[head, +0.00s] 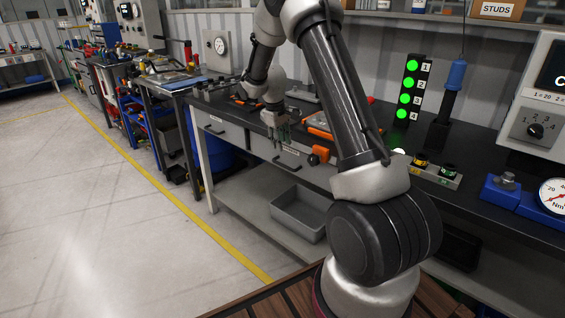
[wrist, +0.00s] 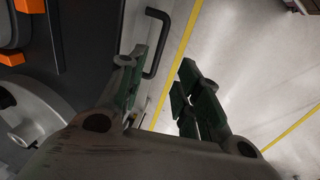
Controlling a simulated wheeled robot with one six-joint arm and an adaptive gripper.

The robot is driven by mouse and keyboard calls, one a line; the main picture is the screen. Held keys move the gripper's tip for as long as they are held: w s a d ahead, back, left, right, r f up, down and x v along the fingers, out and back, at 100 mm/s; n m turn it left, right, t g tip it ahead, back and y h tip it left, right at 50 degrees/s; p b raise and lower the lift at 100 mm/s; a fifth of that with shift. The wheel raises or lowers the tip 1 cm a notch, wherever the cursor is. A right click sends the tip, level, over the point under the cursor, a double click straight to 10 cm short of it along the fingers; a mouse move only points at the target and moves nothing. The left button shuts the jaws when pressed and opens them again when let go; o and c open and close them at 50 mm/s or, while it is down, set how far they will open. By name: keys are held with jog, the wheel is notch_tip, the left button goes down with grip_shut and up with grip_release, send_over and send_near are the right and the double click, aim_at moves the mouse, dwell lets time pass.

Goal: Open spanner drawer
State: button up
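Two grey drawers sit under the black bench top in the head view. The left drawer (head: 228,134) and the right drawer (head: 262,149) both look shut, each with a dark bar handle. I cannot read which one is the spanner drawer. My gripper (head: 279,142) points down at the bench's front edge, by the right drawer. In the wrist view my gripper (wrist: 162,88) is open, its green-padded fingers apart and nothing held. A black bar handle (wrist: 156,45) lies just beyond the fingers, nearer the left one. I cannot tell whether they touch.
A grey bin (head: 299,213) stands on the shelf below the drawers. A lamp stack (head: 410,90) with green lights stands at the back. Floor left of the yellow line (head: 180,204) is clear.

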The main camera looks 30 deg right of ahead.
aim_at(283, 165)
jog(key=f, duration=0.3)
jog(key=w+d+f, duration=0.1)
jog(key=f, duration=0.6)
jog(key=shift+w+d+f, duration=0.3)
jog(key=shift+d+f, duration=0.05)
jog(key=shift+d, duration=0.05)
grip_shut()
